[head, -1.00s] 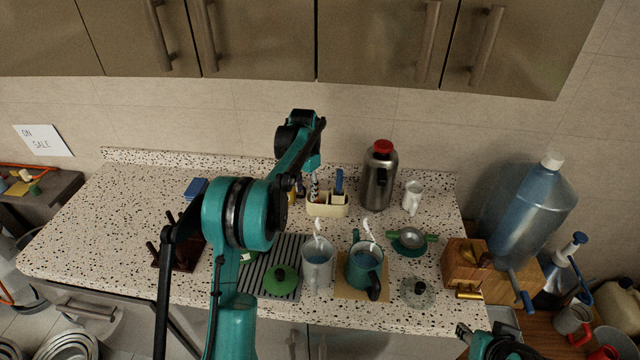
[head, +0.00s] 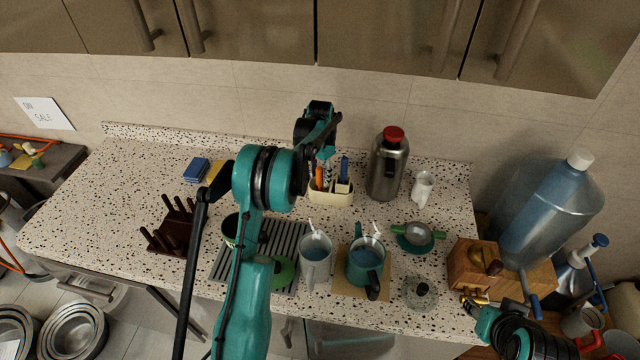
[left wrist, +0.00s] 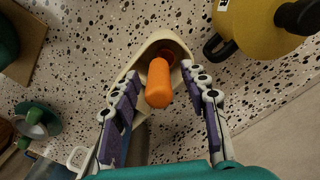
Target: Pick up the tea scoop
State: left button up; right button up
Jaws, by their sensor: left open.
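My left gripper (head: 322,158) is above the holder, pointing down. In the left wrist view its open fingers (left wrist: 160,82) lie on either side of the orange handle, with gaps between. My right gripper (head: 490,318) is low at the right, its jaws unclear.
A blue-handled utensil (head: 344,170) shares the holder. A steel flask (head: 387,165) stands close to its right. A yellow pot (left wrist: 258,25) sits beside the holder in the wrist view.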

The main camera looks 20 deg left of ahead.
pick_arm(q)
jog(key=shift+f, duration=0.3)
jog(key=c, duration=1)
notch_tip(320, 180, up, 10)
jog(key=shift+r+p, duration=0.1)
jog(key=shift+p, duration=0.45)
